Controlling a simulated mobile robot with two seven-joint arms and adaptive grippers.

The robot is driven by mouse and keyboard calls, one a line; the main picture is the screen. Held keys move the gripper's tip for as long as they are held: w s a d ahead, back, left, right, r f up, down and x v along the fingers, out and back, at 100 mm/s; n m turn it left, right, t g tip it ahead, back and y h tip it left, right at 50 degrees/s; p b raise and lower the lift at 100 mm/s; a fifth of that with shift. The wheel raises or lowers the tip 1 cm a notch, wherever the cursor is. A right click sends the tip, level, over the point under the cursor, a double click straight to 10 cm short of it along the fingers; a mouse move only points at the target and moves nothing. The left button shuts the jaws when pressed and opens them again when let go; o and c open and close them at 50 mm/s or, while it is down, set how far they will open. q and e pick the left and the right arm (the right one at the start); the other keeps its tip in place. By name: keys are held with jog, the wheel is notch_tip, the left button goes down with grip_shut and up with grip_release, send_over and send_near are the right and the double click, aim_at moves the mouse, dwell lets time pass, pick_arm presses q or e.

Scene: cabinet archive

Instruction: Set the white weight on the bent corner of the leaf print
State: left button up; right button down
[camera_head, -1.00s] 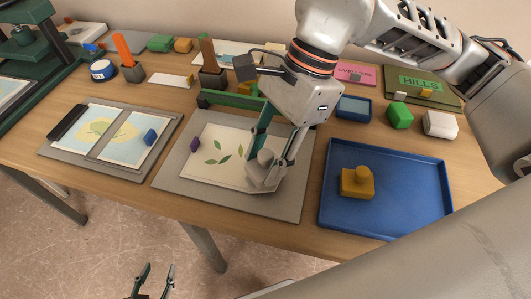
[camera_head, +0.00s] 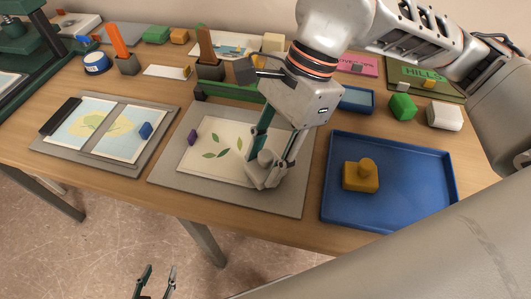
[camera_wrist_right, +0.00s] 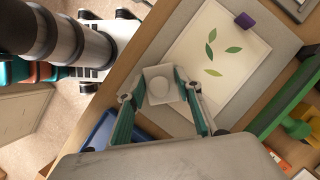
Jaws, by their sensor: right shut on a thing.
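The leaf print (camera_head: 212,167) is a pale sheet with green leaves, lying on a grey board (camera_head: 235,200); it also shows in the wrist view (camera_wrist_right: 208,80). My right gripper (camera_head: 266,172) is shut on the white weight (camera_wrist_right: 160,85), a square block with a round knob, over the print's near right corner. The weight and fingers hide that corner, so its bend does not show. I cannot tell whether the weight touches the paper. My left gripper (camera_head: 155,282) is open and empty, low in front of the table.
A purple weight (camera_head: 192,137) sits at the print's far left corner. A blue tray (camera_head: 420,190) with an orange weight (camera_head: 360,178) stands to the right. A green bar (camera_head: 225,91) lies behind the board. A framed print (camera_head: 95,130) with a blue weight is left.

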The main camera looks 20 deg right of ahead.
pick_arm(q)
jog(key=shift+s+f, duration=0.1)
jog(key=shift+f, duration=0.1)
pick_arm(e)
jog(key=shift+f, duration=0.2)
jog(key=shift+f+b, duration=0.35)
jog(key=shift+f, duration=0.1)
jog(key=c, duration=1.3)
grip_release()
pick_arm(q)
jog(key=shift+s+f, duration=0.45)
jog(key=shift+f, duration=0.05)
pick_arm(e)
jog(key=v, duration=1.2)
pick_arm(q)
jog(key=shift+s, duration=0.1)
